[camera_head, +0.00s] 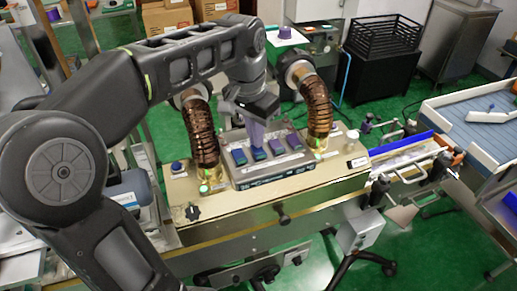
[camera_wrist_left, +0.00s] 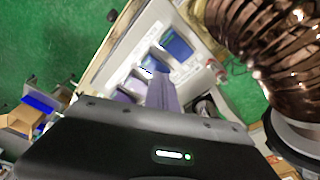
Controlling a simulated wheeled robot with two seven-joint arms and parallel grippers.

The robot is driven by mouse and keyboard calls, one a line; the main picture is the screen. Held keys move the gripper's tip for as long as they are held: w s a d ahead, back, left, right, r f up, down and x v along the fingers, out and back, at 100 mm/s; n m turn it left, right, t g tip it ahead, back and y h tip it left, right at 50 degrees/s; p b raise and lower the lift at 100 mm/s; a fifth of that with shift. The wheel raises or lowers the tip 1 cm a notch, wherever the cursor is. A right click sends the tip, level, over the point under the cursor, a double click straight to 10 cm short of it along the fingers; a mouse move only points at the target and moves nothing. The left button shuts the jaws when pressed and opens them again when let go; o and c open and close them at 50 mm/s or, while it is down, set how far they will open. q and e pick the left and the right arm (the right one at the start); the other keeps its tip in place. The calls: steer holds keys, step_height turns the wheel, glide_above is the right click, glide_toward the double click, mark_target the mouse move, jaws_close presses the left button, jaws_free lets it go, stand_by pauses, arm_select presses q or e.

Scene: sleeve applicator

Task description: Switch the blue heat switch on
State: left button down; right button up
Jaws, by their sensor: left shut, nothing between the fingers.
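The control box (camera_head: 270,180) sits on top of the applicator between two copper-coloured hoses. Its face carries a row of several small dark teal and purple units, including one at the left end (camera_head: 239,157) and one at the right end (camera_head: 293,142). Blue faces of such units (camera_wrist_left: 177,43) show in the left wrist view. I cannot tell which part is the blue heat switch. My left gripper (camera_head: 257,138) is shut and empty, pointing down at the middle of this row and hiding part of it. I cannot tell whether it touches. My right gripper is out of view.
The left hose (camera_head: 201,130) and right hose (camera_head: 318,105) rise close on either side of my left gripper. A small blue-topped knob (camera_head: 177,166) and a black dial (camera_head: 192,212) sit on the machine's left end. A conveyor (camera_head: 410,155) extends right.

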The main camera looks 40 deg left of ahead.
arm_select(q)
step_height(320, 180, up, 3)
steer(key=shift+f+p, duration=0.15)
steer(key=shift+p, duration=0.8)
step_height(320, 180, up, 2)
steer(key=shift+p, duration=0.45)
steer(key=shift+r, duration=1)
